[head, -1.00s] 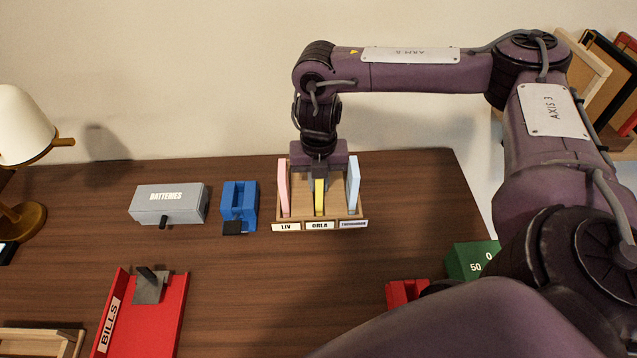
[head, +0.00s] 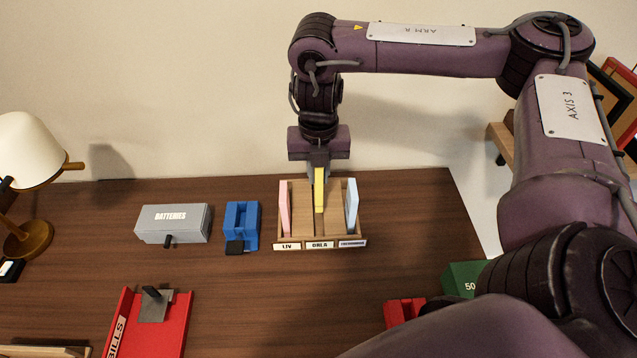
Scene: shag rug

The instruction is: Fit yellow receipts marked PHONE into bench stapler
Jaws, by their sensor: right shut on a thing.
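My right gripper (head: 319,173) is shut on the yellow receipts (head: 319,191), a thin upright slab seen edge-on. It holds them over the middle slot of a wooden sorter (head: 333,227), with their lower end raised from the slot floor. No PHONE marking can be read on them. A blue device with a black front piece (head: 241,218) stands left of the sorter and may be the bench stapler; I cannot tell for sure. My left gripper is not in view.
The sorter also holds a pink slab (head: 285,208) and a pale blue slab (head: 351,206). A grey BATTERIES box (head: 174,222), red BILLS tray (head: 167,335), red block (head: 404,312), green block (head: 464,278) and lamp (head: 28,150) stand around. The table's middle front is clear.

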